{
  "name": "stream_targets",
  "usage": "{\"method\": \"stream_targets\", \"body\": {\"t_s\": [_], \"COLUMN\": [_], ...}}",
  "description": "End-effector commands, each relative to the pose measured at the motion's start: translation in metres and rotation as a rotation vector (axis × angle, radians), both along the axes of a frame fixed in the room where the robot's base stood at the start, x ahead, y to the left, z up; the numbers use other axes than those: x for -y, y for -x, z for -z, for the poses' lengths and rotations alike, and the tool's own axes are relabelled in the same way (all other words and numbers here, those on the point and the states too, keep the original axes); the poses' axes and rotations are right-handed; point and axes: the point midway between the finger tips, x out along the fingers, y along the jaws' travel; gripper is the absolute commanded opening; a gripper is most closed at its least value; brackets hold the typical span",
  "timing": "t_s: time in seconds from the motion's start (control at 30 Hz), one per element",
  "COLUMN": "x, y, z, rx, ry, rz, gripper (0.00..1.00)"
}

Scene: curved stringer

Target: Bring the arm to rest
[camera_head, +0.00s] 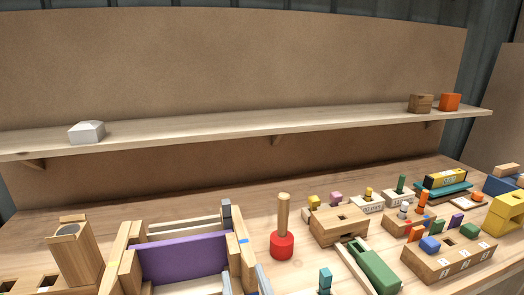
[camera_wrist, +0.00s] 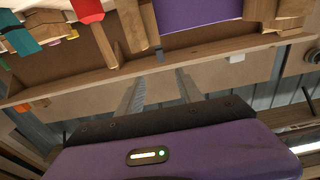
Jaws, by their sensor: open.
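My gripper (camera_wrist: 160,78) shows in the wrist view as two grey fingers standing apart, with nothing between them. Its purple body (camera_wrist: 180,152) fills the bottom of that view. The fingers point towards the wooden shelf edge and the bench objects, which appear upside down. I cannot make out the arm or gripper clearly in the head view.
A long shelf (camera_head: 245,132) holds a white block (camera_head: 86,132), a brown block (camera_head: 420,103) and an orange block (camera_head: 450,102). The bench below is crowded: a purple panel (camera_head: 185,258), a red-based peg (camera_head: 282,245), a green block (camera_head: 375,268) and several peg blocks. The bench behind them is clearer.

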Motion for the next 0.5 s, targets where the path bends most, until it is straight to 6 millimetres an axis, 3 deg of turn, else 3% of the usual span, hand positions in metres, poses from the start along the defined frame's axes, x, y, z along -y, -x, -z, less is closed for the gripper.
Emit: {"method": "stream_targets", "body": {"t_s": [0.27, 0.5], "x": [-0.01, 0.002], "y": [0.01, 0.034], "z": [-0.029, -0.021], "rx": [0.117, 0.163], "ry": [0.006, 0.002], "rz": [-0.056, -0.089], "gripper": [0.43, 0.43]}}
